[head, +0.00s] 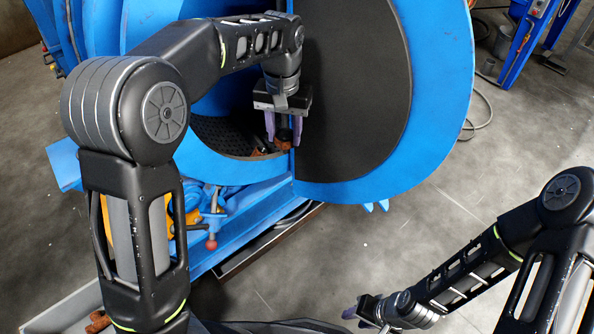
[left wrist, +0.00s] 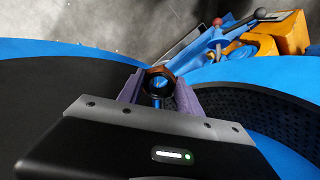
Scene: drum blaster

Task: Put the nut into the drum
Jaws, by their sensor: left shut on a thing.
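My left gripper (head: 284,128) hangs at the opening of the blue drum, near the hinge side of the open door. It is shut on a brown nut (left wrist: 159,81), which shows between the purple fingers in the left wrist view. The drum (head: 233,172) has a blue rim and a dark perforated inner wall (left wrist: 235,112). A brown piece lies low inside the drum in the head view, partly hidden. My right gripper (head: 362,312) is at the lower right, away from the drum; its finger gap is too small to tell.
The round drum door (head: 437,95) stands open to the right, with a dark inner face. A red-knobbed lever (head: 211,244) and orange parts sit below the drum. A grey tray (head: 62,312) with brown pieces is at the lower left. The concrete floor at right is mostly clear.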

